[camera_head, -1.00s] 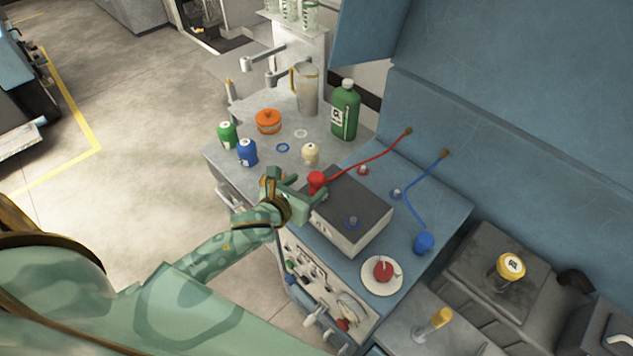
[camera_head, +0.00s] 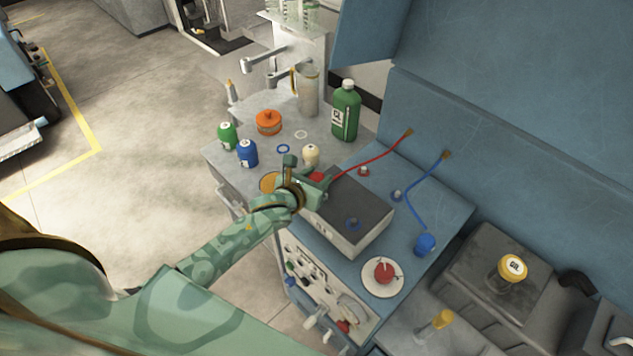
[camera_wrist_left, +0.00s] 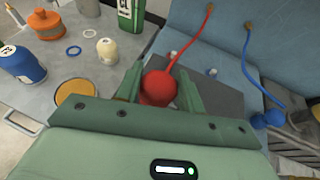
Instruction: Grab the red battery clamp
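The red battery clamp (camera_wrist_left: 159,88) is a rounded red piece at the end of a red cable. In the left wrist view it sits between the two fingers of my left gripper (camera_wrist_left: 160,92), which are spread to either side of it. In the head view the clamp (camera_head: 317,177) is mostly hidden behind my left gripper (camera_head: 308,182), at the far left corner of the battery (camera_head: 355,212), a dark-topped box. I see no clear sign that the fingers press on it. My right gripper is not in view.
A blue clamp (camera_head: 425,243) on a blue cable lies to the right. A cream bottle (camera_head: 311,154), blue bottle (camera_head: 247,153), green bottle (camera_head: 227,134), orange pot (camera_head: 268,122) and tall green jug (camera_head: 345,112) stand on the grey bench behind. A red knob (camera_head: 384,271) is in front.

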